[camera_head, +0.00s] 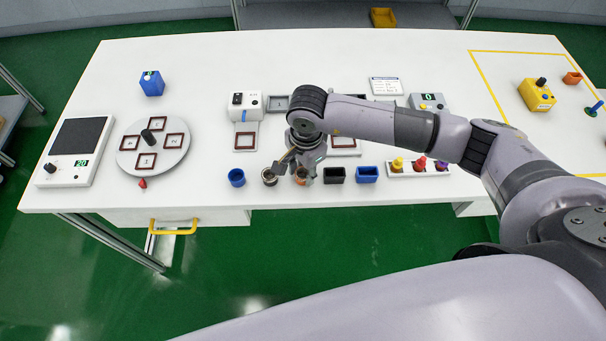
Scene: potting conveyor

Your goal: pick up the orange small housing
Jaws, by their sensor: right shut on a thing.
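The orange small housing (302,178) is at the front edge area of the white table, mostly hidden behind my right gripper. My right gripper (296,170) points down there and is shut on it. I cannot tell whether the housing is touching the table or lifted. A round metallic-looking cup (269,177) stands just left of the fingers. A dark square housing (334,175) stands just to the right. My left gripper is not in view.
A blue round cup (236,177) and a blue square housing (367,174) stand in the same row. A rack of coloured knobs (420,168) is further right. A round turntable (178,162) and a scale (85,178) are left. My right arm crosses the table's right half.

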